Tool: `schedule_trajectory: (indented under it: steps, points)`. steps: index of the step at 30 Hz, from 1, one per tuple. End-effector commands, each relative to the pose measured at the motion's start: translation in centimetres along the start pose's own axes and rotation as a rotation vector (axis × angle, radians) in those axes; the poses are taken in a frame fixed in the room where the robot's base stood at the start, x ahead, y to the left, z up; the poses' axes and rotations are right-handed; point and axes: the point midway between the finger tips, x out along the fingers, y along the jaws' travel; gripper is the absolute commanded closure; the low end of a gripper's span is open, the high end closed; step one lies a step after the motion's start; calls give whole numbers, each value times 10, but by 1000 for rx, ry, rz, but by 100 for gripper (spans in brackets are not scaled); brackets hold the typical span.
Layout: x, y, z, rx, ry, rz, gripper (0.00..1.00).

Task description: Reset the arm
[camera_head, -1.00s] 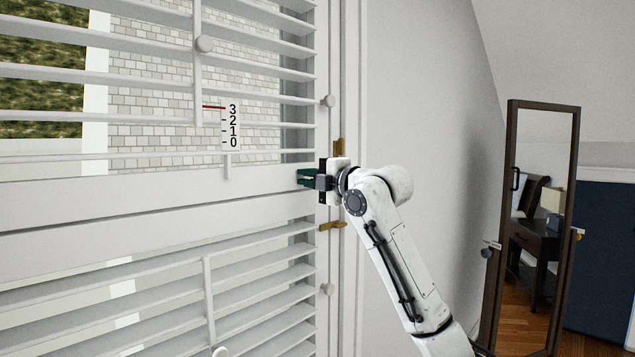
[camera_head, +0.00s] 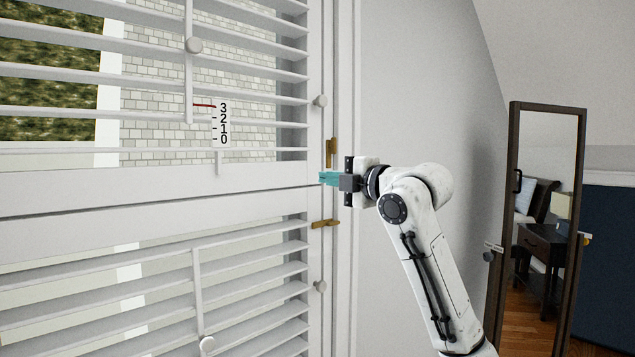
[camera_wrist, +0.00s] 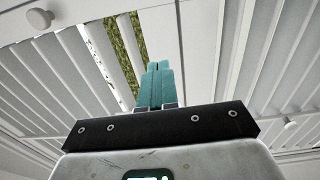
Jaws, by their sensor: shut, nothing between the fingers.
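My gripper (camera_head: 328,178) is in front of the right edge of the white louvred shutter, in the middle of the head view. Its teal fingers point left and are closed together with nothing between them. In the wrist view the two fingers (camera_wrist: 158,85) stand side by side, with the shutter slats (camera_wrist: 60,65) behind them. My white arm reaches up from the lower right of the head view. I cannot tell whether the fingertips touch the shutter frame.
The shutter (camera_head: 150,195) fills the left, with a scale card (camera_head: 222,122) marked 0 to 3 and a red pointer. Brass latches (camera_head: 325,223) and white knobs (camera_head: 320,101) line its right edge. A standing mirror (camera_head: 515,210) is at right. Bare wall (camera_head: 420,80) lies between.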

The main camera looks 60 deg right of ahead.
Motion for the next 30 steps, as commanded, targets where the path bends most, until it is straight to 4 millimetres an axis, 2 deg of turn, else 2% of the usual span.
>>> schedule_trajectory:
  steps: [3,9,17,20,23,26,30]
  points:
    - [-19,-1,0,0,-1,2,100]
    - [-36,0,0,0,-1,1,100]
    - [-38,0,0,1,0,-1,100]
    - [-35,-8,-3,27,3,-9,100]
    - [-25,-36,-13,122,14,-39,100]
    - [-12,-86,-34,284,23,-103,100]
    - [1,-174,-75,544,13,-238,100]
